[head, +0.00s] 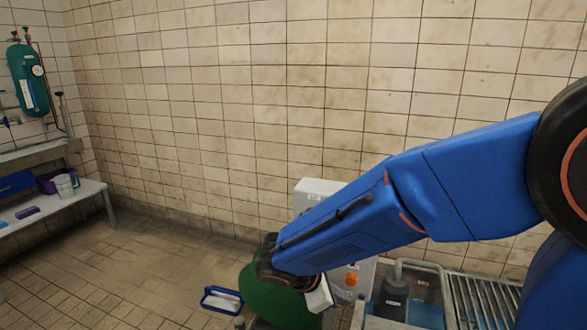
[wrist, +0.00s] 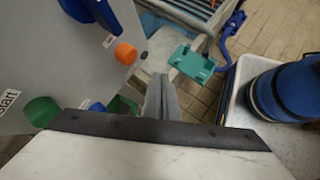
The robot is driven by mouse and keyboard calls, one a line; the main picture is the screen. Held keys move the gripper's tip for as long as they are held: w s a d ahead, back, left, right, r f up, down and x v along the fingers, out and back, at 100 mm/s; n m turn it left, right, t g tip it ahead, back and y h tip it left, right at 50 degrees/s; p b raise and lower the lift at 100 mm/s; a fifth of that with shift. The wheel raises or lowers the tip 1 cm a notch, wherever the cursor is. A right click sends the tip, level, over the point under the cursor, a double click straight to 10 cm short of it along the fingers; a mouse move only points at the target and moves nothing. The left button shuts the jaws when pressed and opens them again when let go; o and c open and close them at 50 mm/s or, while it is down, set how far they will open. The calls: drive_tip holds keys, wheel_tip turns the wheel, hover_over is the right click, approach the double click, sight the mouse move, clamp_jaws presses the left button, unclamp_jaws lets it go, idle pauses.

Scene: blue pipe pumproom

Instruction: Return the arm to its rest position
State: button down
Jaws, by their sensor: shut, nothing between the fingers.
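My blue arm reaches from the right edge to the lower middle in the head view, stretched out and sloping down to the left. My gripper is at its end, where a white part of it (head: 319,296) shows; the fingertips are hidden there. In the wrist view my gripper (wrist: 163,82) shows its two grey fingers together, shut with nothing between them. They are close to a grey panel (wrist: 65,65) with an orange knob (wrist: 125,53) and a green knob (wrist: 41,111). I cannot tell whether they touch anything.
A green rounded object (head: 268,303) stands below my wrist, and a blue-rimmed tray (head: 221,299) lies left of it. A basin with a dark bottle (head: 394,290) and a slatted rack (head: 480,297) are at right. A bench (head: 90,188) stands far left; floor between is clear.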

drive_tip(key=s+d+r+m+y, duration=0.3)
drive_tip(key=s+d+r+m, duration=0.2)
drive_tip(key=s+d+m, duration=0.3)
drive_tip(key=s+d+r+m+t+y, duration=0.1)
drive_tip(key=s+d+r+m+y, duration=0.3)
drive_tip(key=s+d+m, duration=0.4)
drive_tip(key=s+m, duration=0.1)
drive_tip(key=m, duration=0.2)
drive_tip(key=shift+s+d+r, duration=0.15)
drive_tip(key=shift+d+r, duration=0.25)
